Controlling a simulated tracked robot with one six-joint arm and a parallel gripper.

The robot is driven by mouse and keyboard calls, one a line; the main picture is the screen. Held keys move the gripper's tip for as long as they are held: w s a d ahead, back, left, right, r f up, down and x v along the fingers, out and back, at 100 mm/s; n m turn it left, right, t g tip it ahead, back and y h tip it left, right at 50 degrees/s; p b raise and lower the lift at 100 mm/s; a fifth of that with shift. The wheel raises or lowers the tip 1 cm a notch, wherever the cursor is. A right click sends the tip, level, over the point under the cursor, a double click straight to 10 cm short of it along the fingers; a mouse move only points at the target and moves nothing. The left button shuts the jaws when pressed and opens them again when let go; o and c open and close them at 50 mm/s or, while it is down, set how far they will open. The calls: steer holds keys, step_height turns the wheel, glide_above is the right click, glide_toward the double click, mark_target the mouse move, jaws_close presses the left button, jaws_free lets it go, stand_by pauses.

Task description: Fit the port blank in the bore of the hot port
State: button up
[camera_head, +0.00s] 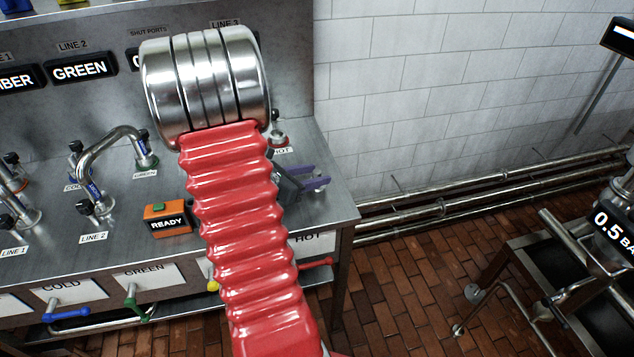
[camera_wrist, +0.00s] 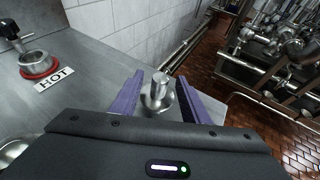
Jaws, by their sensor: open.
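A steel port blank (camera_wrist: 160,98), with an upright round stem on a wider round base, stands on the steel bench top in the wrist view. My gripper (camera_wrist: 160,78) has its two purple fingers apart, one on each side of the blank; I see a gap on both sides. In the head view my gripper (camera_head: 313,178) shows low over the bench's right end, and I cannot make out the blank there. The hot port (camera_wrist: 38,68), a steel ring on a red collar with a black-knobbed fitting, is to the left behind its HOT label. It also shows in the head view (camera_head: 279,140).
My red-sleeved arm hides the bench middle in the head view. A curved pipe (camera_head: 105,150) and an orange READY box (camera_head: 166,221) stand left of it. A tiled wall (camera_head: 420,90) rises behind. The bench's right edge is close to my gripper.

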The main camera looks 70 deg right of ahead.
steer(key=shift+x, duration=0.75)
steer(key=shift+c, duration=0.4)
jaws_close()
